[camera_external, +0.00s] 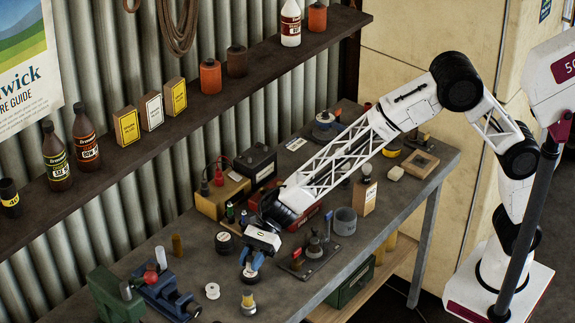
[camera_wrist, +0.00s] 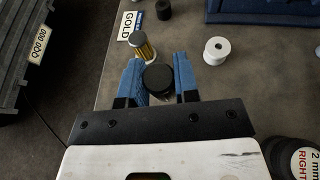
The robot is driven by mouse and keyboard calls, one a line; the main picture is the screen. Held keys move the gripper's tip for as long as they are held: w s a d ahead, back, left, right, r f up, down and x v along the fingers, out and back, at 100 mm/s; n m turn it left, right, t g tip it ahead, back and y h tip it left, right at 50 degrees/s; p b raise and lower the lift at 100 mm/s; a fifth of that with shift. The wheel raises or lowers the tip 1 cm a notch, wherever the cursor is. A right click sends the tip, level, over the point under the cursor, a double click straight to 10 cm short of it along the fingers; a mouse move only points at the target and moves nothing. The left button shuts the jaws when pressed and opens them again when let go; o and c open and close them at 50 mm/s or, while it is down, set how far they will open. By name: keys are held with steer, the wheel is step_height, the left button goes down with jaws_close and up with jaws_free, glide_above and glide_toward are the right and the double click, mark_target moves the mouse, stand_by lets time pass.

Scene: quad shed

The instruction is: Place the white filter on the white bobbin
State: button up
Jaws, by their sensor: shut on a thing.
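My gripper (camera_external: 250,272) points down over the front part of the bench, its blue fingers shut on a round thing with a dark top. In the wrist view my gripper (camera_wrist: 159,82) has this dark-topped thing (camera_wrist: 158,77) between its fingertips. Its side is mostly hidden, so I cannot tell whether it is the white filter. The white bobbin (camera_external: 212,290) stands on the bench to the left of and nearer than my gripper.
A blue vice (camera_external: 166,293) is left of the bobbin. A round black labelled thing (camera_external: 225,242) is behind it. A block with upright pegs (camera_external: 310,256) is to the right. Bare bench surrounds the bobbin.

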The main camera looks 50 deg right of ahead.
glide_above(212, 288)
steer(key=shift+f, duration=0.55)
stand_by(0.3)
steer(key=shift+f, duration=1.75)
steer(key=shift+f, duration=0.15)
steer(key=o, duration=0.9)
